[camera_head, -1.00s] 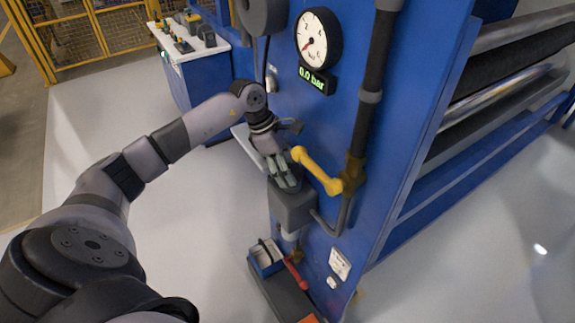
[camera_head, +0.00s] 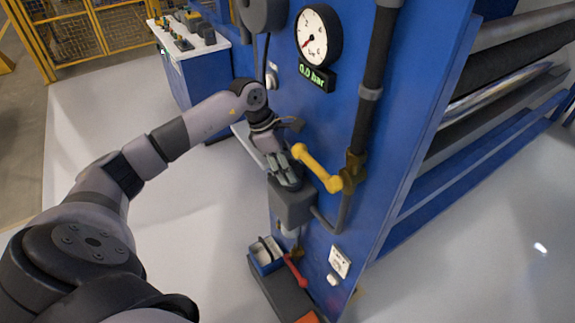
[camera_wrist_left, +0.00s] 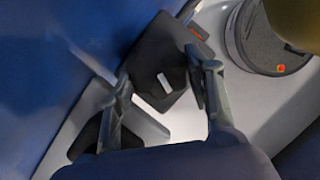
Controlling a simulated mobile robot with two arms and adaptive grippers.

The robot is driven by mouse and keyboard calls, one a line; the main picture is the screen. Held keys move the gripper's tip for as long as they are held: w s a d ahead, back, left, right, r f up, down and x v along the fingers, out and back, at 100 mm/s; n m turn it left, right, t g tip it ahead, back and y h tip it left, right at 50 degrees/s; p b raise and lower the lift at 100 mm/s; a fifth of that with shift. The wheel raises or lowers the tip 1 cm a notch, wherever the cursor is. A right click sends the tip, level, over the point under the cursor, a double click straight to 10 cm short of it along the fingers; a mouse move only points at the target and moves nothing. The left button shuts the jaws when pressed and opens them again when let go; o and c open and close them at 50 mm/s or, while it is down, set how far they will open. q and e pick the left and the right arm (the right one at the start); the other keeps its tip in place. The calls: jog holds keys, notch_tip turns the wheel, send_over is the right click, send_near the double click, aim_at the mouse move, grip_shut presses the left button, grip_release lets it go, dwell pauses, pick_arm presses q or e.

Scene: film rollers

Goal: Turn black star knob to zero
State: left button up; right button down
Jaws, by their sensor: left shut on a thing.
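The black star knob (camera_wrist_left: 158,58) shows as a dark shape with a short white mark between my two fingers in the left wrist view. My left gripper (camera_head: 287,180) is shut on it, from above, on top of the grey regulator box on the blue panel. Its fingers lie on either side of the knob in the left wrist view (camera_wrist_left: 162,76). In the head view the fingers hide the knob. The round gauge (camera_head: 318,37) has its red needle at the lower left, and the green display (camera_head: 313,72) reads 0.0 bar. My right gripper is out of view.
A yellow lever (camera_head: 318,168) stands close to the right of my left gripper on a dark vertical pipe (camera_head: 372,90). Below are a small blue bin (camera_head: 266,258) and a red handle (camera_head: 296,271). Rollers (camera_head: 510,75) lie at the right. Floor at left is clear.

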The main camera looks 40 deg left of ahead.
pick_arm(q)
jog(key=n+b, duration=0.1)
jog(key=n, duration=0.1)
jog(key=shift+s+f+n+t+y+b, duration=0.1)
jog(key=shift+n+t+y+b, duration=0.2)
jog(key=shift+t, duration=0.1)
jog(key=shift+d+n+t, duration=0.15)
jog(key=shift+n+t, duration=0.15)
jog(key=shift+n, duration=0.6)
jog(key=shift+r, duration=0.2)
jog(key=o, duration=0.9)
jog(key=shift+c, duration=0.2)
jog(key=shift+s, duration=0.1)
jog(key=v, duration=1.2)
jog(key=shift+d, duration=0.2)
